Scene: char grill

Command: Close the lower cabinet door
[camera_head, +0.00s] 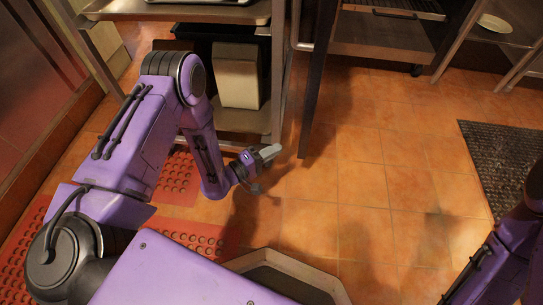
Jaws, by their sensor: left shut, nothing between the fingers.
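A dark, narrow door panel (318,80), seen almost edge-on, stands open and juts out toward me near the top middle. I take it as the lower cabinet door; its hinge is not clear. To its right is an open metal unit with a shelf (382,42). My left gripper (268,154) is shut and empty, with its fingertips pointing right. It is just left of the door's near lower end, with a small gap in the picture; no contact shows. My right arm enters at the lower right, and its gripper is outside the view.
A metal rack (180,9) at the upper left holds a pale bin (238,75) low down. Red perforated mats (178,180) lie under my left arm. A dark mat (500,150) lies at the right. The tiled floor (365,180) in the middle is clear.

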